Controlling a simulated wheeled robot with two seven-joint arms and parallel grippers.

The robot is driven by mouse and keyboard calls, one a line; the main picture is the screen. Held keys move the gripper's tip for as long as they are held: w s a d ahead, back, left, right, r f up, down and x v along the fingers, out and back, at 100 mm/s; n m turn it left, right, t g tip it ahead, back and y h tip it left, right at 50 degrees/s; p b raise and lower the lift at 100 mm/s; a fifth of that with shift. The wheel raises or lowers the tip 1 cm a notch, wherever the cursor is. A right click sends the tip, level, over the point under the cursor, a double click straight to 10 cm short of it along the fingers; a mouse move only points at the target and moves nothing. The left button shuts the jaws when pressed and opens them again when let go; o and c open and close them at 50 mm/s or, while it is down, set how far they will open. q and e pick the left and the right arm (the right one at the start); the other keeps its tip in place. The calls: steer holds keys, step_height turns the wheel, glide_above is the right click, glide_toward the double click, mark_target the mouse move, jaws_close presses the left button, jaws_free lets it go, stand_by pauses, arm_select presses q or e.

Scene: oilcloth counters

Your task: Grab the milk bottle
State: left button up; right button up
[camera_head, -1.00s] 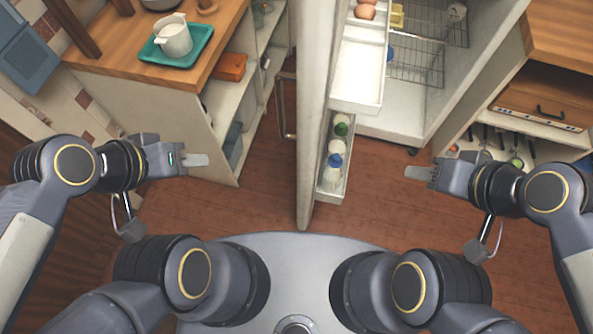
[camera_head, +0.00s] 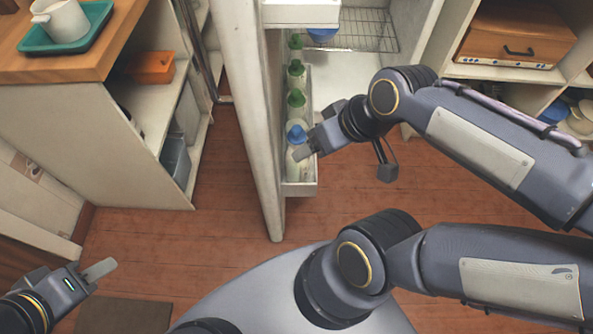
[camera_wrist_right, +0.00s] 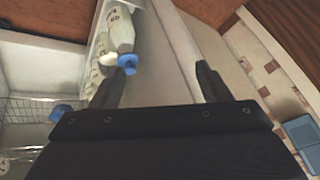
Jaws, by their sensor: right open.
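A bottle with a blue cap (camera_head: 296,134) stands at the near end of the fridge door shelf. It also shows in the right wrist view as a pale bottle with a blue cap (camera_wrist_right: 127,62), close to the left finger. My right gripper (camera_head: 303,150) is at this bottle, partly covering it in the head view. In the wrist view its fingers (camera_wrist_right: 160,85) are apart, and I cannot tell whether they touch the bottle. My left gripper (camera_head: 98,270) is low at the left, away from the shelf; its finger gap does not show.
Several green-capped bottles (camera_head: 296,103) stand in a row behind, in the same door shelf (camera_head: 300,188). The open fridge door (camera_head: 255,120) rises just left of them. A counter with a teal tray (camera_head: 75,38) and white jug stands at the left. Open floor lies below.

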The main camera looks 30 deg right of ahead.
steer(key=w+d+f+n+g, duration=0.1)
steer(key=w+d+f+n, duration=0.15)
steer(key=w, duration=0.25)
steer(key=n+g+h, duration=0.1)
steer(key=n, duration=0.3)
glide_above(300, 129)
steer(key=s+d, duration=0.1)
steer(key=s, duration=0.1)
steer(key=shift+m, duration=0.25)
step_height(300, 129, down, 4)
steer(key=shift+w+f, duration=0.15)
steer(key=shift+f, duration=0.05)
steer(key=b+x, duration=0.2)
steer(key=x, duration=0.6)
steer(key=shift+w+f, duration=0.15)
steer(key=shift+f, duration=0.1)
steer(key=shift+c, duration=0.2)
steer(key=shift+g, duration=0.3)
jaws_close()
steer(key=shift+r, duration=0.1)
